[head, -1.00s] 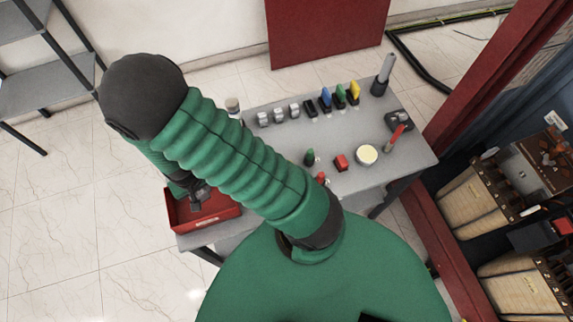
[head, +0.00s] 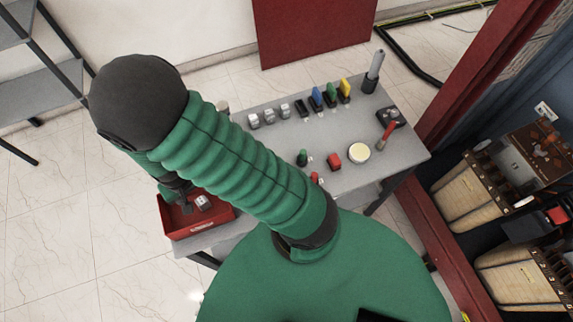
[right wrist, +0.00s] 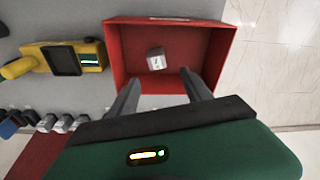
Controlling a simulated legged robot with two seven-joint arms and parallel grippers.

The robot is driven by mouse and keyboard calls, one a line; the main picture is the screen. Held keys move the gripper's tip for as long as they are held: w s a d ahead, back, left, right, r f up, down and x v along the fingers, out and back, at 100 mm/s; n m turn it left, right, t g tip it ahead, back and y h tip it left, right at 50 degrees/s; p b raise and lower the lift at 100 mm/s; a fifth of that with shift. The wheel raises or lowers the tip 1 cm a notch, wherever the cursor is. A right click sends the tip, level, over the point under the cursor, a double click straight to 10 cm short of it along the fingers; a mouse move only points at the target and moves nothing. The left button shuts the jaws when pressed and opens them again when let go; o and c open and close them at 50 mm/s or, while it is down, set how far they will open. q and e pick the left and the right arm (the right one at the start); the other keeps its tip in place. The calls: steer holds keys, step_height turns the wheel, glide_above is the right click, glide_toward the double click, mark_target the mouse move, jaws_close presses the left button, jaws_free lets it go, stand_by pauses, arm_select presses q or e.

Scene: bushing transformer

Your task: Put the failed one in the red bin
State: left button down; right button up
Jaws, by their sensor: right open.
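The red bin (head: 205,232) sits at the table's near left corner in the head view, partly hidden by my right arm. The right wrist view shows the open red bin (right wrist: 214,42) from above. A small grey-white block (right wrist: 155,61) lies inside it, apart from its walls, and also shows in the head view (head: 203,202). My right gripper (right wrist: 161,78) is open and empty, with its two fingers spread over the bin's near side. In the head view the gripper (head: 180,203) is small and dark beside the block. My left gripper is not in view.
Three similar grey blocks (head: 269,117) stand in a row on the grey table (head: 345,115), with coloured pieces (head: 330,95) beside them. A yellow device with a screen (right wrist: 90,55) lies left of the bin. A dark cabinet (head: 500,180) stands at right.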

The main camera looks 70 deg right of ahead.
step_height(320, 180, up, 14)
steer(key=s+a+p, duration=0.1)
steer(key=p, duration=0.2)
steer(key=shift+s+a+f, duration=0.25)
steer(key=shift+s+a, duration=0.05)
steer(key=shift+d, duration=0.1)
